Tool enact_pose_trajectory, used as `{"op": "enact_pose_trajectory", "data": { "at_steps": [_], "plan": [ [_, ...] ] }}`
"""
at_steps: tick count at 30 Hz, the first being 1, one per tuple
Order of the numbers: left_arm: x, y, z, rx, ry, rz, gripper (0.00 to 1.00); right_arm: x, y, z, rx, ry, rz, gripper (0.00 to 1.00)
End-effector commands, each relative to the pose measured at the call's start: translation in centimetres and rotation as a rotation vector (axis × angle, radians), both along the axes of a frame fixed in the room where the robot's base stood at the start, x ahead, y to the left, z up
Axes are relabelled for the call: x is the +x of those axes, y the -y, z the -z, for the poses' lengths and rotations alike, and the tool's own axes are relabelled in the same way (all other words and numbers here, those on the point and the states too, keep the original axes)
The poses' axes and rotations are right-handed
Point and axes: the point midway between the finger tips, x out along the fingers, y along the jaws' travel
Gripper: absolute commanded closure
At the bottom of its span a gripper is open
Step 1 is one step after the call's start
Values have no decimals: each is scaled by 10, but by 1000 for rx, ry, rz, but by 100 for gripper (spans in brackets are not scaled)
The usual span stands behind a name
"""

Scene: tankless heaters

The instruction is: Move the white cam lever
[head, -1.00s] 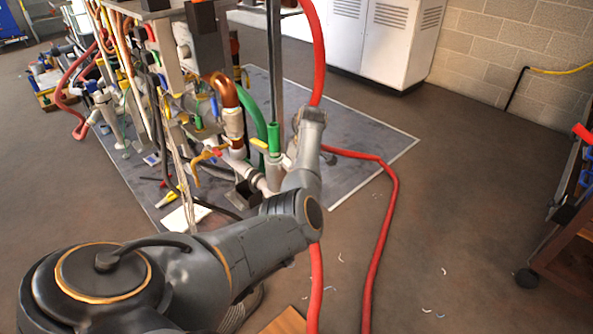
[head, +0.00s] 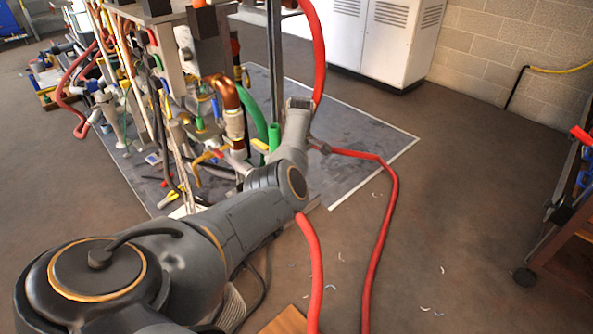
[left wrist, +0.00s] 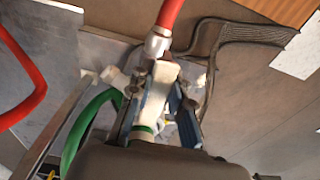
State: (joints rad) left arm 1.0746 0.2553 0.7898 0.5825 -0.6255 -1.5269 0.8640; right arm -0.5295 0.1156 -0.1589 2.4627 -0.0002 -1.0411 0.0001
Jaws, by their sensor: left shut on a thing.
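In the left wrist view my left gripper (left wrist: 160,84) has its two dark fingers on either side of a white part, which I take to be the white cam lever (left wrist: 156,98), and is shut on it. The lever lies just below a metal coupling (left wrist: 157,44) on the end of a red hose (left wrist: 170,14). In the head view my left arm reaches in from the lower left to the pipe rig; its forearm and wrist hide the lever and most of the gripper. My right gripper is in neither view.
The pipe rig (head: 222,95) stands on a grey mat (head: 375,150). A red hose (head: 388,210) runs over the floor right of my arm. A green hose (left wrist: 85,130) passes left of my gripper.

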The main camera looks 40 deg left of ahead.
Motion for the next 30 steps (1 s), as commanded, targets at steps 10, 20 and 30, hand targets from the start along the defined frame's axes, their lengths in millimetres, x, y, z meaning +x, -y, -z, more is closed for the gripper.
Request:
{"op": "enact_pose_trajectory", "data": {
  "at_steps": [10,20,30],
  "plan": [
    [-1,-1,1,-1,-1,-2,57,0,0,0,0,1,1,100],
    [0,0,-4,0,0,-1,57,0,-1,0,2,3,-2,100],
    [0,4,-65,2,4,-3,57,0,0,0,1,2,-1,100]
  ]
}}
